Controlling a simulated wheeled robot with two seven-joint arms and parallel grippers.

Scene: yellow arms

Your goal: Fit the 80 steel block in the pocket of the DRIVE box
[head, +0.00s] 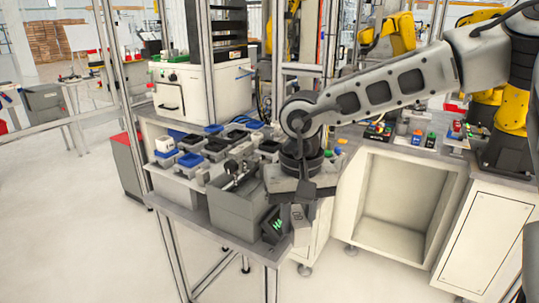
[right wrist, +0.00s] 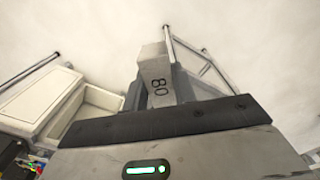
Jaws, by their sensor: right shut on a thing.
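My right gripper (head: 299,205) is shut on the 80 steel block (head: 300,228), a pale grey block held hanging down just past the front edge of the bench. In the right wrist view the block (right wrist: 156,75) sits between the fingers with its dark "80" facing the camera. Its far end points away from the gripper. Several small trays and boxes stand on the bench in the head view, but no label is readable, so I cannot tell which one is the DRIVE box or see its pocket. My left gripper is not in view.
A grey box (head: 236,208) and a small dark display with green marks (head: 272,226) stand at the bench's front, close to the block. Blue-edged trays (head: 189,160) crowd the bench behind. An open white cabinet (head: 400,195) stands at right. The floor in front is clear.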

